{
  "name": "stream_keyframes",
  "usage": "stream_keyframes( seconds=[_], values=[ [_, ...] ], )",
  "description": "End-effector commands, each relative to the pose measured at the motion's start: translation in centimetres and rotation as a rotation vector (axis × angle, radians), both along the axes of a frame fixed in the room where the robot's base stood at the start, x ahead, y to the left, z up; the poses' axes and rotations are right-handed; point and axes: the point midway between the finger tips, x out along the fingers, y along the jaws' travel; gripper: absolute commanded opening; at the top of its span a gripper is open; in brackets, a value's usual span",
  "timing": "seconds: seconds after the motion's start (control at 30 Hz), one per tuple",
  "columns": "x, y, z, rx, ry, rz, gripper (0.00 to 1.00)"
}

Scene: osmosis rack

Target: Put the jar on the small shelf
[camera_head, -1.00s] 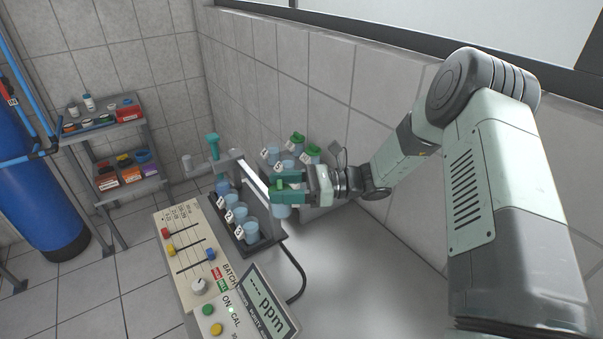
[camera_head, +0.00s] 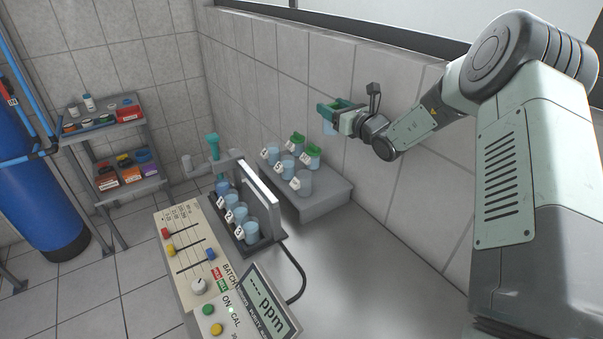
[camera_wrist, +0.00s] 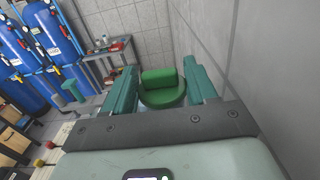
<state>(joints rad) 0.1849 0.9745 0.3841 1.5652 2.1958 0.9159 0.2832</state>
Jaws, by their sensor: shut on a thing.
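My gripper (camera_head: 338,106) is shut on a jar (camera_head: 328,128) and holds it in the air near the back wall. In the head view only the jar's pale blue lower part shows below the green fingers. In the wrist view its green lid (camera_wrist: 163,91) sits between the two fingers. A low grey shelf (camera_head: 324,205) stands against the wall, lower and to the left of the held jar. Several labelled blue jars (camera_head: 305,184) stand on it, some with green lids. The front right end of the shelf is bare.
A dark rack (camera_head: 262,243) with several open blue jars and a light upright frame stands left of the shelf, behind the control panel (camera_head: 181,262). A black cable (camera_head: 303,282) curves over the bench. The bench right of it is clear. The tiled wall is close behind my gripper.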

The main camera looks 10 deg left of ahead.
Motion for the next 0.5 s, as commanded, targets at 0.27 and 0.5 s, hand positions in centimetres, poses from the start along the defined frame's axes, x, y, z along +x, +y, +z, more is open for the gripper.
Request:
stream_keyframes(
  seconds=[0.27, 0.5],
  values=[
    [0.0, 0.1, -5.9, 0.001, 0.0, 0.001, 0.26],
    [0.0, 0.1, -9.8, 0.001, 0.0, 0.002, 0.26]
  ],
)
